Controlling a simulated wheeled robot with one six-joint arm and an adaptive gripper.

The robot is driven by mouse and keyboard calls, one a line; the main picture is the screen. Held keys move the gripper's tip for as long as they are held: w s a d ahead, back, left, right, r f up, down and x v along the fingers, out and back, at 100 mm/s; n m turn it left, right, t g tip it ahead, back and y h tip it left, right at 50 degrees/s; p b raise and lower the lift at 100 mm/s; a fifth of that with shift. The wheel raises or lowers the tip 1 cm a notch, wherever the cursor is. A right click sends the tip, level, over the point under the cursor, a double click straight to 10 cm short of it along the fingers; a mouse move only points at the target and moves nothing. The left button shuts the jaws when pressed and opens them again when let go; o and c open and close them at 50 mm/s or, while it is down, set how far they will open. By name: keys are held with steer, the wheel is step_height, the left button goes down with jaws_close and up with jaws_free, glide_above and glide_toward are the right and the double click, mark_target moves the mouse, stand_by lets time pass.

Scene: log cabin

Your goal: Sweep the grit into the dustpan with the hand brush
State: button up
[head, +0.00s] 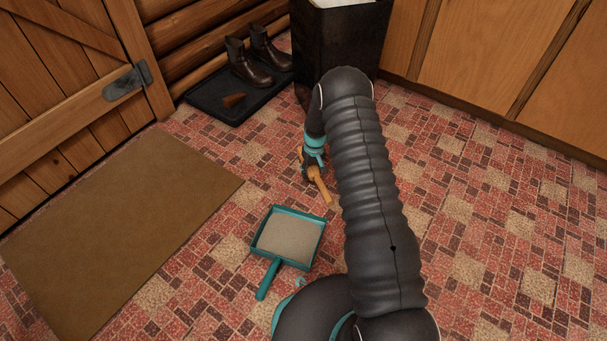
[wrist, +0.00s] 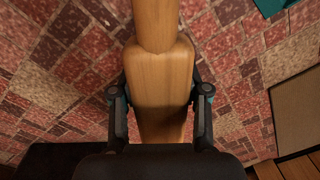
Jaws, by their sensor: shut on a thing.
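The hand brush (head: 323,188) has a wooden body and handle. My gripper (head: 312,167) is shut on it, low over the floor and beyond the dustpan. In the wrist view, the fingers of my gripper (wrist: 160,100) press on both sides of the wooden brush (wrist: 160,75); its bristles are hidden. The teal dustpan (head: 274,249) lies on the floor with its handle toward me. Its inside looks beige; I cannot tell whether that is grit. A teal corner of the dustpan (wrist: 271,6) shows in the wrist view. I cannot make out grit on the patterned tiles.
A brown doormat (head: 120,230) lies at the left before the wooden door (head: 60,90). A black bin (head: 310,45) stands behind my arm. Wooden cabinets (head: 480,50) line the right; floor before them is clear.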

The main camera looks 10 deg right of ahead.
steer(key=shift+r+p, duration=0.35)
steer(key=shift+r, duration=0.9)
